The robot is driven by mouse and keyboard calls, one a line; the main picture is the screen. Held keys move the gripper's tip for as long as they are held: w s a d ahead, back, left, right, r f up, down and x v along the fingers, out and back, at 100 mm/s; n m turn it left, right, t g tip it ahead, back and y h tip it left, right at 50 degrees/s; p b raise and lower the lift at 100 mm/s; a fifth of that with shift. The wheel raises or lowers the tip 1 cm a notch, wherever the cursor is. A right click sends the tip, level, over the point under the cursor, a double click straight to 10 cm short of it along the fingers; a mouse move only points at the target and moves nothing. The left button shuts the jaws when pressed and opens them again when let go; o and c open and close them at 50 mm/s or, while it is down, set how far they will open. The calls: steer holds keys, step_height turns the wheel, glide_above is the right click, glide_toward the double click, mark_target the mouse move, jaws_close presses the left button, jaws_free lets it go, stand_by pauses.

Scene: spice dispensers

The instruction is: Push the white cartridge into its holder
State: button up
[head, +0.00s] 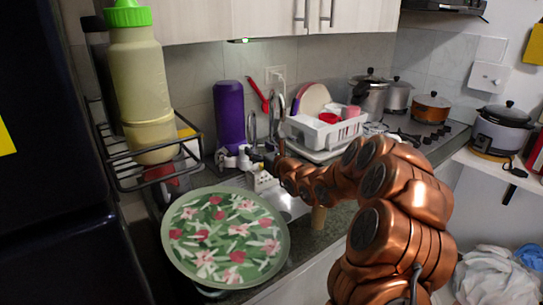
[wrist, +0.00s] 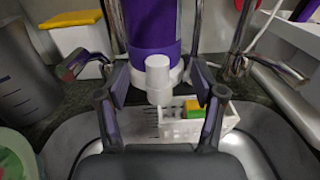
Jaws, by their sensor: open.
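The white cartridge (wrist: 158,82) stands upright in the middle of the wrist view, between the fingers of my gripper (wrist: 160,90). The fingers are open, with visible gaps on both sides of it. Behind it is a tall purple dispenser (wrist: 152,28) with a white lower part. I cannot tell how far the cartridge sits in its holder, as the cartridge covers that spot. In the head view the purple dispenser (head: 229,112) stands by the back wall, and my gripper (head: 268,160) is small and dark just right of its base.
A white basket (wrist: 220,122) with a green and yellow sponge (wrist: 194,108) sits below the cartridge by the metal sink (wrist: 255,135). Metal taps flank the dispenser. A flowered green plate (head: 225,235) is in front, and a white dish rack (head: 325,135) is to the right.

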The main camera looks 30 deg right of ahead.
steer(key=s+d+r+b, duration=0.1)
steer(key=s+r+b, duration=0.1)
steer(key=s, duration=0.4)
steer(key=shift+s+d+b, duration=0.15)
steer(key=shift+b, duration=0.3)
steer(key=shift+f, duration=0.1)
